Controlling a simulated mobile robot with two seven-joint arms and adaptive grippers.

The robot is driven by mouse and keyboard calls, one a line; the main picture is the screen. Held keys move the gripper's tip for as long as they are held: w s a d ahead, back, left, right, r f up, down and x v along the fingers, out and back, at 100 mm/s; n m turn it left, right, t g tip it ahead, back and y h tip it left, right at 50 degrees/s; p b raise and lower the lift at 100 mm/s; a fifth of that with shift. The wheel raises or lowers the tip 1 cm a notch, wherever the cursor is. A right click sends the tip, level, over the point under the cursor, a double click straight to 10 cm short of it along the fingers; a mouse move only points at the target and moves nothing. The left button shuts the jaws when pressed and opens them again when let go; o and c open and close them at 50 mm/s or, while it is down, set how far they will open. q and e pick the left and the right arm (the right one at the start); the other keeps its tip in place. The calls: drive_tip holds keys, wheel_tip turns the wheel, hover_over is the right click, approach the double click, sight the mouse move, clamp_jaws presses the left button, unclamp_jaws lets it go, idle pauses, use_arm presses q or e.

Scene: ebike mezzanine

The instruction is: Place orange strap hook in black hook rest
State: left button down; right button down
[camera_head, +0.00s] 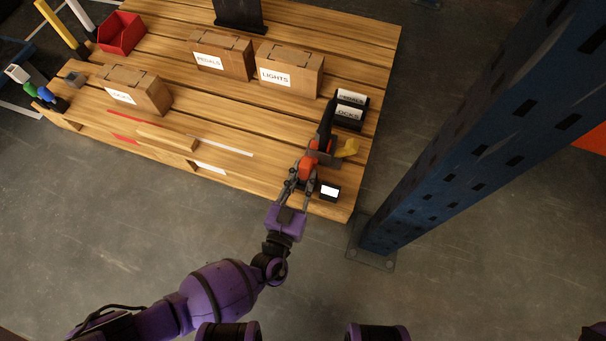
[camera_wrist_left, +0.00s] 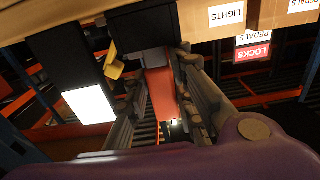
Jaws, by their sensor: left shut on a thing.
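The orange strap hook (camera_head: 306,166) is held in my left gripper (camera_head: 299,182), low over the front right part of the wooden pallet. In the left wrist view the orange body (camera_wrist_left: 161,92) lies between the two grey fingers. A long black part (camera_head: 325,122) runs away from its far end. A dark flat piece (camera_head: 322,157) and a yellow piece (camera_head: 348,148) sit beside that end; I cannot tell whether they touch it. A small black block with a white face (camera_head: 330,191) stands just right of the gripper; I cannot tell which black part is the hook rest. My right gripper is not in view.
The pallet (camera_head: 225,128) carries cardboard boxes marked PEDALS (camera_head: 217,57) and LIGHTS (camera_head: 291,70), another box (camera_head: 135,90), and a red bin (camera_head: 121,33). Black labelled bins (camera_head: 348,113) stand beyond the hook. A blue post (camera_head: 455,140) rises right of the pallet.

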use_arm(q)
drive_tip(key=c, duration=1.4)
unclamp_jaws()
drive_tip(key=shift+f, duration=0.1)
drive_tip(key=shift+c, duration=0.2)
drive_tip(key=v, duration=1.2)
